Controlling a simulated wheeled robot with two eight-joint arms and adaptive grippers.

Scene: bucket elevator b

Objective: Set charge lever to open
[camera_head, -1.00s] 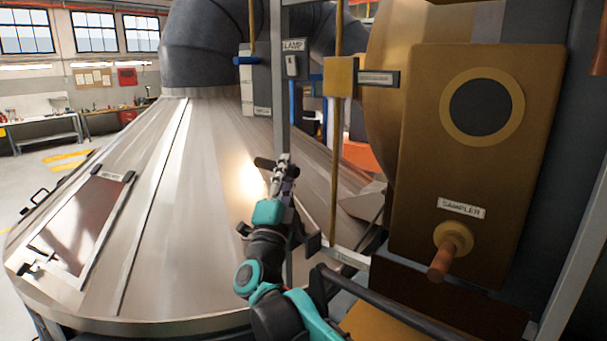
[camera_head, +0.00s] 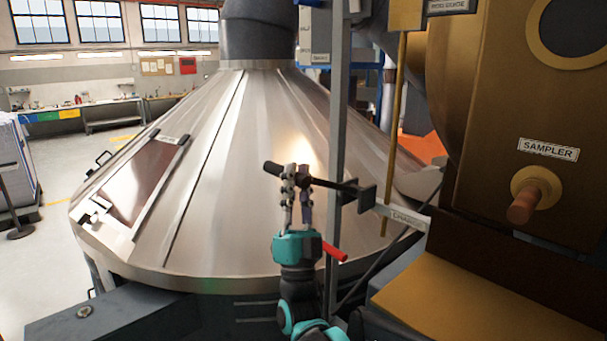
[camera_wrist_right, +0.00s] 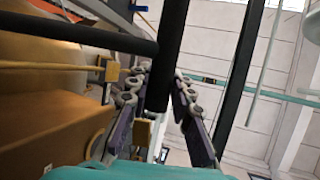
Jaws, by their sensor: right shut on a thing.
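The charge lever (camera_head: 338,185) is a black bar with a dark grip at its left end, coming out of a black bracket beside a grey upright post. A label plate (camera_head: 406,218) that seems to read CHARGE sits to its right. My right gripper (camera_head: 296,177) is shut on the charge lever near its grip end, with the arm reaching up from below. In the right wrist view a dark bar (camera_wrist_right: 163,85) stands between the two fingers (camera_wrist_right: 152,95), which partly hide the scene behind. My left gripper is not in view.
A big metal cone hood (camera_head: 240,150) fills the area behind the lever. The grey post (camera_head: 338,110) stands close to my right gripper. A red handle (camera_head: 335,251) shows just below. A brown housing with a SAMPLER knob (camera_head: 522,207) is at the right.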

